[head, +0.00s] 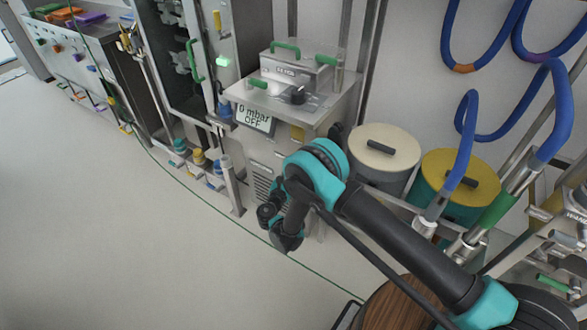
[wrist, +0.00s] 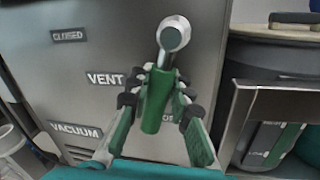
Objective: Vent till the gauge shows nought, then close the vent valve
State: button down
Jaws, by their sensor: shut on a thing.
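The valve's green handle (wrist: 156,110) hangs down from a round metal stem (wrist: 173,34) on a grey panel (wrist: 95,70) in the wrist view. My gripper (wrist: 159,86) is shut on this handle, one finger on each side. A VENT label (wrist: 105,79) is left of the handle, with CLOSED (wrist: 69,36) and VACUUM (wrist: 76,129) labels further left. Another label below right is partly hidden by the fingers. In the head view the gauge display (head: 254,117) on the steel cabinet reads 0 mbar, OFF. There the handle and fingertips are hidden by my arm.
A cream-lidded drum (head: 384,147) and a yellow-lidded drum (head: 458,176) stand right of the cabinet. Blue hoses (head: 560,100) and pipes are at the far right. A thin green line (head: 200,195) crosses the floor. The floor at left is clear.

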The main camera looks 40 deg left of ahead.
jog(key=shift+r, duration=0.1)
jog(key=c, duration=1.3)
grip_release()
jog(key=shift+c, duration=0.2)
jog(key=shift+r, duration=0.1)
notch_tip(320, 180, up, 10)
jog(key=shift+f, duration=0.1)
